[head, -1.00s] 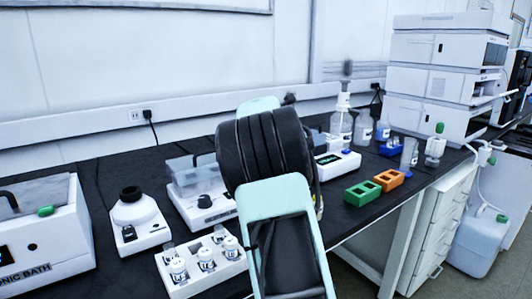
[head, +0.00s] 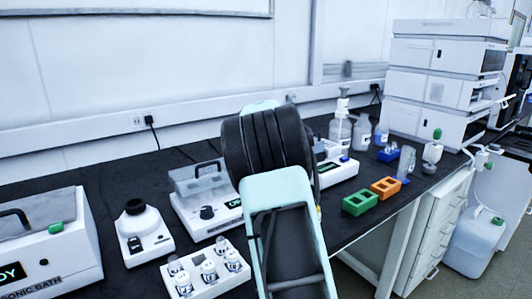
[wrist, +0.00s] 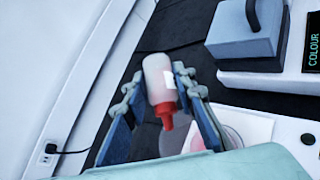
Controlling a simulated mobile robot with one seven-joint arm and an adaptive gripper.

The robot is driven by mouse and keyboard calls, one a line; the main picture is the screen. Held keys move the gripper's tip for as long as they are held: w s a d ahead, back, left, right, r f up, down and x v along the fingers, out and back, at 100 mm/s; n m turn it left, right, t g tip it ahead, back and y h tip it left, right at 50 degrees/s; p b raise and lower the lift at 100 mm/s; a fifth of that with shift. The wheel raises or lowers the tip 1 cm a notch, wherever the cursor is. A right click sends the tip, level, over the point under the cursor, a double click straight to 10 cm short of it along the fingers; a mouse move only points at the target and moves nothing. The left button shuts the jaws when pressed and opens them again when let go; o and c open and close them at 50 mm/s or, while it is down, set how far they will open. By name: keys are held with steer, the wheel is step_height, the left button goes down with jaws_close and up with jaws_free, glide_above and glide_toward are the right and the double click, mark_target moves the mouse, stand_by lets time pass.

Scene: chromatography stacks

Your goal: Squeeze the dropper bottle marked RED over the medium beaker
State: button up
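A dropper bottle (wrist: 159,78) with a pale pinkish body and a red cap and nozzle is between the two fingers of my gripper (wrist: 161,88) in the wrist view. The fingers are closed against its sides. The nozzle points to the bottom of that picture; the small label is unreadable. A round pinkish shape (wrist: 232,137) on a white surface lies just right of the nozzle, partly hidden by a finger; I cannot tell whether it is the medium beaker. In the head view my arm hides the gripper and bottle.
In the head view, a white vial rack (head: 208,272), a lidded device (head: 205,200), a green rack (head: 360,200) and an orange rack (head: 385,188) stand on the black bench. Bottles (head: 361,133) stand at the back right. A grey-blue box device (wrist: 246,32) is at upper right in the wrist view.

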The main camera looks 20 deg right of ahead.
steer(key=shift+d+r+g+y+p, duration=0.1)
steer(key=shift+r+g+y+p, duration=0.3)
steer(key=shift+p, duration=4.05)
steer(key=shift+f+p, duration=0.4)
steer(key=shift+p, duration=0.25)
steer(key=shift+w+r+g+p, duration=0.1)
steer(key=shift+r+g+p, duration=0.25)
steer(key=shift+p, duration=0.9)
steer(key=shift+r+p, duration=0.15)
steer(key=shift+p, duration=0.8)
steer(key=y+p, duration=0.1)
steer(key=p, duration=0.5)
steer(key=shift+r+m+g, duration=0.25)
steer(key=shift+r+m, duration=0.05)
steer(key=r+g+y+p, duration=0.1)
steer(key=p, duration=1.4)
steer(key=shift+r, duration=0.3)
steer(key=shift+g+p, duration=0.3)
steer(key=shift+p, duration=0.35)
steer(key=shift+f, duration=0.2)
